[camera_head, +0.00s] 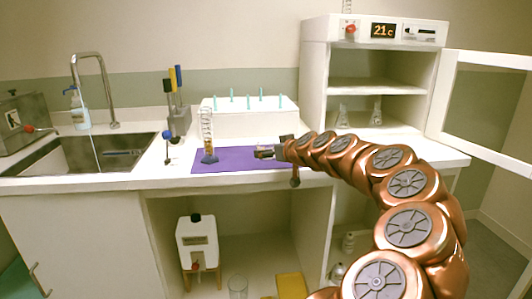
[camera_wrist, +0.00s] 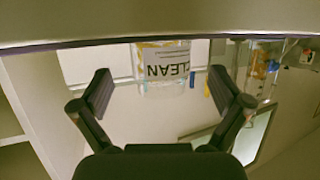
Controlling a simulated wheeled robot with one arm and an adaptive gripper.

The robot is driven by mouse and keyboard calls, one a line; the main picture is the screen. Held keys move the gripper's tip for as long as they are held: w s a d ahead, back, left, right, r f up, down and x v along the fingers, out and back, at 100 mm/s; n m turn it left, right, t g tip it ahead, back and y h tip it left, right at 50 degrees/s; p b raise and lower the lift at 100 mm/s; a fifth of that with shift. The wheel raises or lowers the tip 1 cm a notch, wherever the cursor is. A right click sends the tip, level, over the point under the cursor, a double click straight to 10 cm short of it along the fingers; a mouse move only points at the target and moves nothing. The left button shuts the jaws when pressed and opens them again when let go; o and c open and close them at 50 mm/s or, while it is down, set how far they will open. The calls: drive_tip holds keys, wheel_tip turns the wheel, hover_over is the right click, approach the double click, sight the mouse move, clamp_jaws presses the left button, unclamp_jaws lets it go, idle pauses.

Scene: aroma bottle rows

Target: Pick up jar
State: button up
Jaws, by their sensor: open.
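In the wrist view, a clear jar (camera_wrist: 163,62) with a white label with large dark letters, apparently CLEAN, shows between and beyond my two fingertips. Yellowish and blue bits show at its edges. My gripper (camera_wrist: 160,90) is open, with one finger on each side of the jar's outline and a pale gap between. No contact shows. In the head view, my gripper (camera_head: 262,152) is low over the purple mat (camera_head: 235,162), pointing left. I cannot clearly make out the jar there; the gripper may hide it.
A coiled glass piece (camera_head: 208,138) stands on the mat left of my gripper. A white rack (camera_head: 245,118) with teal sticks stands behind. The sink (camera_head: 80,155) is at left. A white cabinet (camera_head: 370,75) with an open door (camera_head: 490,110) is at right.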

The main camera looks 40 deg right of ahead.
drive_tip(key=shift+x, duration=2.1)
drive_tip(key=c, duration=1.3)
